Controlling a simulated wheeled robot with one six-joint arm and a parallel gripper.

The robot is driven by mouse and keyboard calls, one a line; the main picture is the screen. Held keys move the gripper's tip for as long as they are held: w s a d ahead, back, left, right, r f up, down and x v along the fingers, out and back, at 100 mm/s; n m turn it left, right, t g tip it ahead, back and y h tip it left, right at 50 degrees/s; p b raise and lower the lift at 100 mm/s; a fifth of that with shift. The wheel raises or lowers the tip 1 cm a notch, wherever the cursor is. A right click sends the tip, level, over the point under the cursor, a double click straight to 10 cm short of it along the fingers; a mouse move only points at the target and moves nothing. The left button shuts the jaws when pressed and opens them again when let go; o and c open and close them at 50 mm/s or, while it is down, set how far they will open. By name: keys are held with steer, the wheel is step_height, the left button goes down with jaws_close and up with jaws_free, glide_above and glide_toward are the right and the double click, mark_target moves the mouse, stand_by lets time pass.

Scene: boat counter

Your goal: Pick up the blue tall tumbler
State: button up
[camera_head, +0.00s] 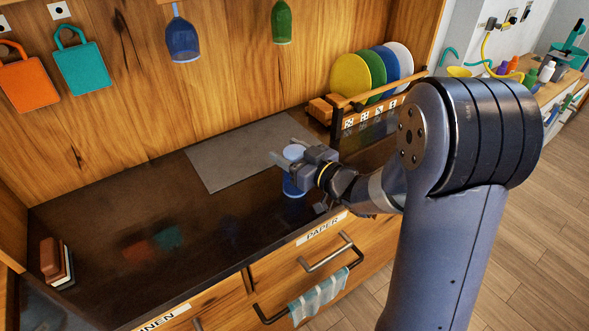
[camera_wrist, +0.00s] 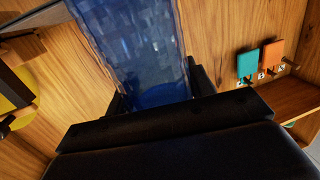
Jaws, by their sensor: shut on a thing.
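The blue tall tumbler (camera_head: 293,186) stands upright at the right part of the dark counter in the head view, close to the front edge. My gripper (camera_head: 287,160) is around its upper part and shut on it. My fingers hide part of its side. In the wrist view the tumbler (camera_wrist: 140,50) fills the upper middle as translucent blue, between the two dark fingers of my gripper (camera_wrist: 152,95). I cannot tell whether its base touches the counter.
A grey mat (camera_head: 235,158) lies behind and left of the tumbler. A rack (camera_head: 338,130) with several coloured plates stands at the back right. A blue glass (camera_head: 182,40) and a green glass (camera_head: 282,22) hang above. The counter's left middle (camera_head: 110,200) is mostly clear.

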steer(key=shift+r, duration=0.15)
step_height(320, 180, up, 10)
steer(key=shift+f+p, duration=0.1)
steer(key=shift+p, duration=0.45)
